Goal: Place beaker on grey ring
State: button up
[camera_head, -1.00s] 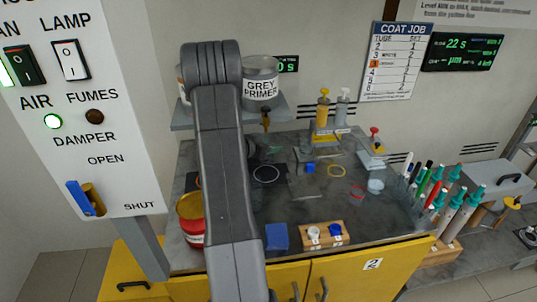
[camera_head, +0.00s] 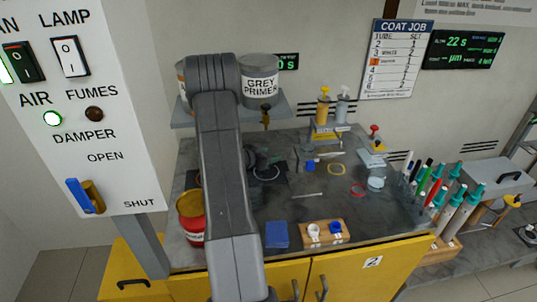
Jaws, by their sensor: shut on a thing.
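My arm reaches over the bench and hides part of it. My gripper (camera_head: 254,160) shows only in part as a dark shape just right of the arm. It is shut on a small, clear, dark-looking beaker (camera_head: 267,172). The beaker is over the spot of the pale grey ring (camera_head: 268,179) on the dark bench top, and covers most of that ring. I cannot tell whether its base touches the bench.
A yellow ring (camera_head: 336,170) and a red ring (camera_head: 358,189) lie to the right. A pale rod (camera_head: 307,195) lies in front.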

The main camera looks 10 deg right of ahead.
jog(key=shift+f, duration=0.3)
jog(key=o, duration=1)
jog(key=shift+o, duration=0.2)
jog(key=shift+r, duration=0.1)
jog(key=shift+r, duration=0.4)
jog(key=v, duration=1.2)
jog(key=shift+b, duration=0.35)
jog(key=shift+r, duration=0.1)
